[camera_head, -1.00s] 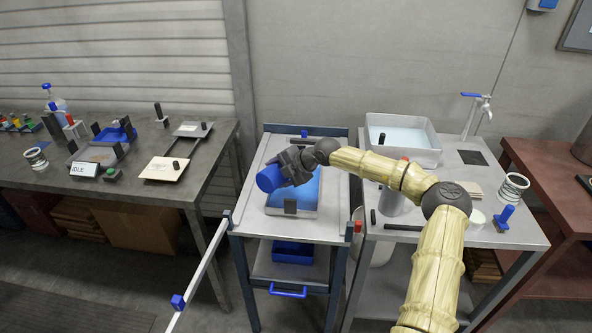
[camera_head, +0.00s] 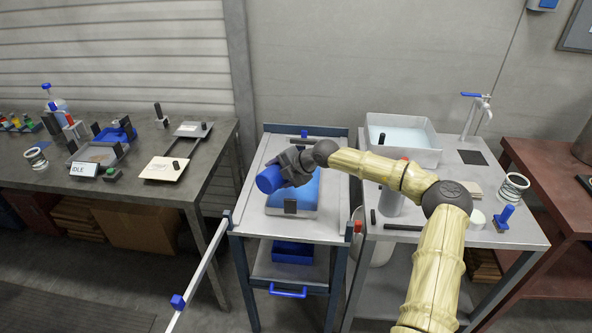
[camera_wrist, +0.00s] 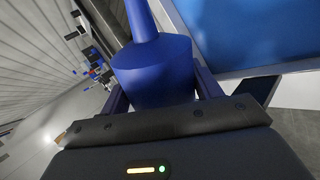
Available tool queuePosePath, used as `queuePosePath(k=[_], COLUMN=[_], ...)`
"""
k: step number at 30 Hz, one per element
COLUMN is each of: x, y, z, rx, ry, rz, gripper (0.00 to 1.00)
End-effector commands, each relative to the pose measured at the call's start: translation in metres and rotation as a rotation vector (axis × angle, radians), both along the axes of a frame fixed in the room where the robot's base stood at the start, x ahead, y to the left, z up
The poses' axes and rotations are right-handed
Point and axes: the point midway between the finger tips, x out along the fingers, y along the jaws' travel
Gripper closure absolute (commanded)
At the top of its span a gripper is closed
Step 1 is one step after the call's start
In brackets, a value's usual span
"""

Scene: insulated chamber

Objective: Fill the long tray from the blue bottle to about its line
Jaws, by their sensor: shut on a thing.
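The blue bottle (camera_head: 269,179) is held tilted over the left side of the long tray (camera_head: 273,211). My gripper (camera_head: 290,167) is shut on the bottle. In the wrist view the bottle (camera_wrist: 152,72) sits between the two fingers, its narrow neck pointing away. The tray holds a wide blue liquid surface (camera_head: 305,192), which also shows in the wrist view (camera_wrist: 235,35) beside the pale rim (camera_wrist: 275,70). A dark grip block (camera_head: 290,207) is on the tray's near side. I cannot make out a stream or the fill line.
The tray stands on a grey cart (camera_head: 248,215) with blue posts. On the right bench are a water basin (camera_head: 432,155), a tap (camera_head: 484,103), a grey cylinder (camera_head: 391,203) and a striped cup (camera_head: 513,187). A bench (camera_head: 205,165) with small devices stands left.

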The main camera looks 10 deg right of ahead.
Motion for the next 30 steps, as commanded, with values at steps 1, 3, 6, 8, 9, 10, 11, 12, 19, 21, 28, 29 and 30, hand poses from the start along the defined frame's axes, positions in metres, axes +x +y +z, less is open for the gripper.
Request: queuePosePath(k=[1,3,6,8,9,10,11,12,19,21,28,29,30], x=[-0.001,-0.002,-0.002,-0.002,-0.001,-0.001,-0.001,-0.001,-0.001,-0.001,-0.001,-0.001,-0.001], y=[0.001,0.002,0.001,0.002,0.001,0.001,0.001,0.001,0.001,0.001,0.001,0.001,0.001], z=[-0.003,-0.006,-0.011,-0.014,-0.015,-0.015,-0.015,-0.015,-0.015,-0.015,-0.015,-0.016,-0.016], rx=[-0.03,-0.066,-0.106,-0.126,-0.133,-0.135,-0.135,-0.134,-0.133,-0.133,-0.138,-0.14,-0.144], ry=[-0.027,-0.064,-0.103,-0.124,-0.132,-0.134,-0.133,-0.132,-0.131,-0.131,-0.136,-0.137,-0.141], rz=[0.004,0.004,0.003,0.004,0.003,0.001,0.001,0.001,0.0,0.001,0.0,0.0,0.001], gripper=[0.71,0.71,0.71,0.71,0.71,0.71,0.71,0.71,0.71,0.71,0.71,0.71,0.71])
